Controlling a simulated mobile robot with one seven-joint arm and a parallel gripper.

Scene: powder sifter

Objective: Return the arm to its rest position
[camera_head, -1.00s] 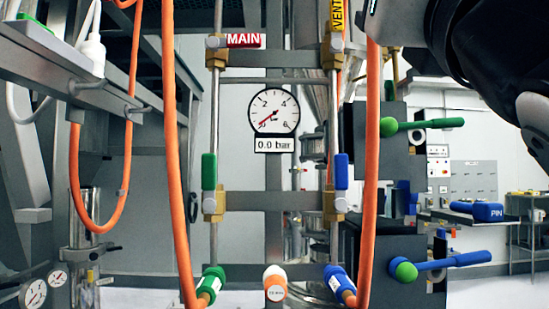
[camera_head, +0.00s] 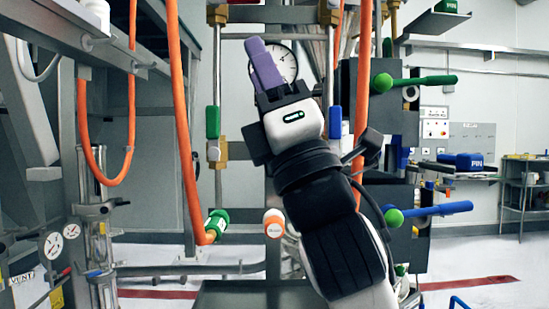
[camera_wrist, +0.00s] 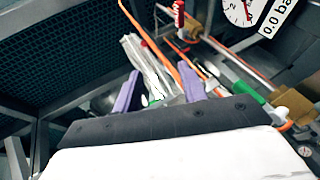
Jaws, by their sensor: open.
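My gripper (camera_head: 264,66) is raised in front of the pressure gauge (camera_head: 287,66) in the head view and covers part of its dial. In the wrist view the two purple fingers of my gripper (camera_wrist: 160,90) stand apart with nothing between them. My black and white arm reaches up from the bottom centre of the head view and hides part of the piping behind it. The gauge also shows at the top right of the wrist view (camera_wrist: 238,8), with its label reading 0.0 bar.
Orange hoses (camera_head: 183,130) hang left of my arm. A green-handled lever (camera_head: 425,80) and a blue-handled lever (camera_head: 440,210) stick out on the right. A blue PIN block (camera_head: 462,160) lies on a shelf.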

